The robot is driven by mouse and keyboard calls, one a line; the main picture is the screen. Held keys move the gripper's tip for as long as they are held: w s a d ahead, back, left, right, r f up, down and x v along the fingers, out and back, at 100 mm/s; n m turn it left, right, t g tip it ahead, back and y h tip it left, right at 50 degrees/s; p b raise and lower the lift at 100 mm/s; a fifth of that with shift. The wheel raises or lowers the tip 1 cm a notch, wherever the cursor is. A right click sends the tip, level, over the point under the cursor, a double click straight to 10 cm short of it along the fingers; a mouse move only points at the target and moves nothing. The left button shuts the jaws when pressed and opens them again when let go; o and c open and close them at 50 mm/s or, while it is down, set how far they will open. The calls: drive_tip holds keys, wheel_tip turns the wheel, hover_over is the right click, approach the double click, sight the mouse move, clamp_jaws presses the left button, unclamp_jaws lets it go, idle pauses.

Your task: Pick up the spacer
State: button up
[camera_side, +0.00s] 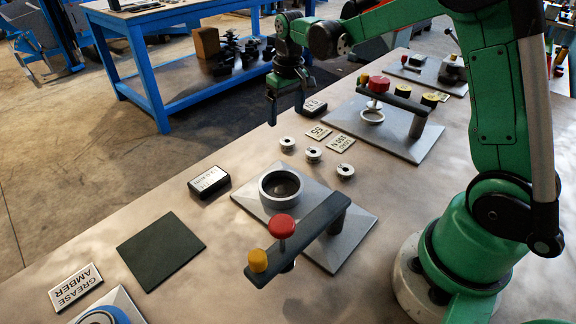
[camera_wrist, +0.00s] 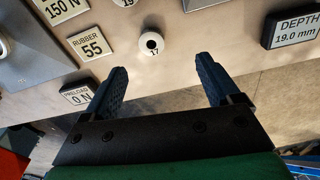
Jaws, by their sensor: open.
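Several small round silver spacers with a centre hole lie in a row on the bench: a far one (camera_side: 287,141), a middle one (camera_side: 313,153) and a near one (camera_side: 345,169). The wrist view shows a spacer marked 17 (camera_wrist: 144,41) just ahead of my gripper, slightly left of centre between the fingers. Part of another spacer, marked 19 (camera_wrist: 125,2), is cut off at the top edge. My gripper (camera_side: 286,109) points down above the bench's far edge, beyond the row. Its fingers (camera_wrist: 162,66) are wide apart with nothing between them.
Plates marked 55 (camera_side: 319,131) and 150 N (camera_side: 342,144) lie right of the row. A preload display (camera_side: 314,107) stands close to my gripper, a depth display (camera_side: 209,182) further left. Press stations with a silver cup (camera_side: 268,187) and a red knob (camera_side: 378,84) flank the row.

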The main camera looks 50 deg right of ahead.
sight(287, 141)
drive_tip(key=f, duration=0.1)
drive_tip(key=d+f, duration=0.1)
drive_tip(key=w+f, duration=0.1)
drive_tip(key=shift+d+g, duration=0.3)
drive_tip(key=shift+g, duration=0.1)
drive_tip(key=shift+f, duration=2.65)
clamp_jaws()
drive_tip(key=shift+r, duration=0.1)
